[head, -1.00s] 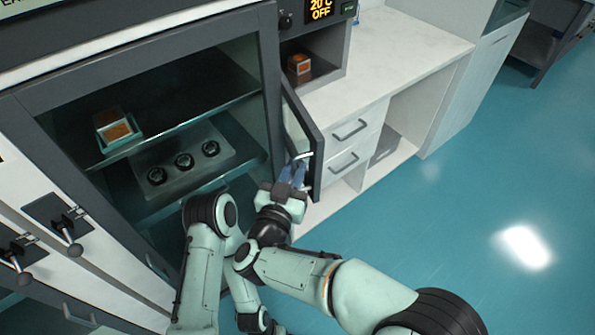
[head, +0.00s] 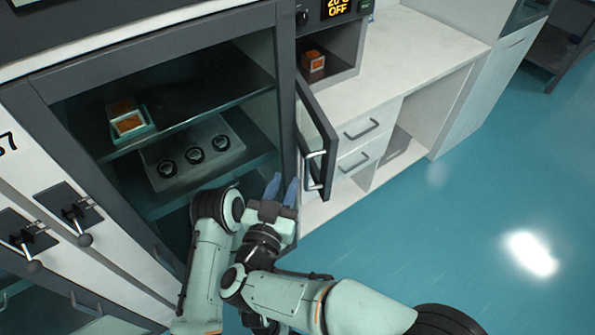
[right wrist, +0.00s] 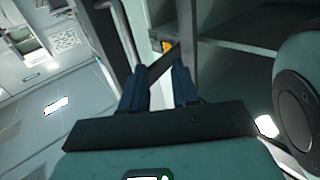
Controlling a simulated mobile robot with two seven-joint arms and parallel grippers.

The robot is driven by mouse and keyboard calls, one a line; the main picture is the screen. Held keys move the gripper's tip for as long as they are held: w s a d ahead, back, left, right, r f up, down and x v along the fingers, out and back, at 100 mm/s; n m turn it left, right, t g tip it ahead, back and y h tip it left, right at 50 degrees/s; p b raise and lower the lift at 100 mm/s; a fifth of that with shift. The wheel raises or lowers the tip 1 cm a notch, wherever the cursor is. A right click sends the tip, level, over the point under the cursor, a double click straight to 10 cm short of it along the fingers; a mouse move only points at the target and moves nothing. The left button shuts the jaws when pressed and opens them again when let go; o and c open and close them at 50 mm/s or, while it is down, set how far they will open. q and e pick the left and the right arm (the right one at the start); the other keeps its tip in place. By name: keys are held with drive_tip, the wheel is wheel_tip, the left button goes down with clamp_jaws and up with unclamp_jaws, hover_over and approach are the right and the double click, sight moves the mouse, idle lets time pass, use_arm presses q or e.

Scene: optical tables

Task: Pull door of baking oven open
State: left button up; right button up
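The baking oven (head: 357,72) sits on the counter at the top, its display reading OFF. Its dark-framed glass door (head: 329,124) stands swung out wide from the oven's left side, and an orange-and-white box (head: 313,62) shows inside. The door's metal handle (head: 308,171) faces my right gripper (head: 281,187). My right gripper is open and empty, a little left of and below the handle, apart from it. Its two blue fingers are spread in the right wrist view (right wrist: 160,87). My left gripper is not in view.
A large glass-fronted cabinet (head: 287,120) stands left of the door, with an orange item (head: 128,124) and a knobbed panel (head: 194,157) inside. White drawers (head: 368,128) lie right of the door. Blue floor (head: 460,235) is free at the right.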

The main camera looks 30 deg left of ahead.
drive_tip(key=s+d, duration=0.2)
drive_tip(key=s, duration=0.6)
drive_tip(key=shift+s+d+h, duration=0.15)
drive_tip(key=shift+d+h, duration=0.1)
drive_tip(key=shift+h, duration=0.05)
drive_tip(key=w+d+f+g+p, duration=0.1)
drive_tip(key=w+d+f+g, duration=0.1)
drive_tip(key=w+d+f, duration=0.45)
drive_tip(key=w+d+f+g+p, duration=0.15)
drive_tip(key=w+f, duration=0.25)
drive_tip(key=f, duration=0.5)
drive_tip(key=d+f+m+g+p, duration=0.1)
drive_tip(key=d+f+g+p, duration=0.1)
drive_tip(key=d+f+g, duration=0.6)
drive_tip(key=s+d+f+m+g+p, duration=0.1)
drive_tip(key=s+d+f, duration=0.4)
drive_tip(key=f, duration=0.1)
drive_tip(key=s+d+f+m+g+p, duration=0.1)
drive_tip(key=s+d+f+m+g, duration=0.1)
drive_tip(key=s+d+f, duration=0.4)
drive_tip(key=s+d+f+m+g+y+p, duration=0.1)
drive_tip(key=s+d+f+m+g+p, duration=0.1)
drive_tip(key=s, duration=0.9)
drive_tip(key=shift+d+f+g, duration=0.7)
drive_tip(key=shift+g, duration=0.45)
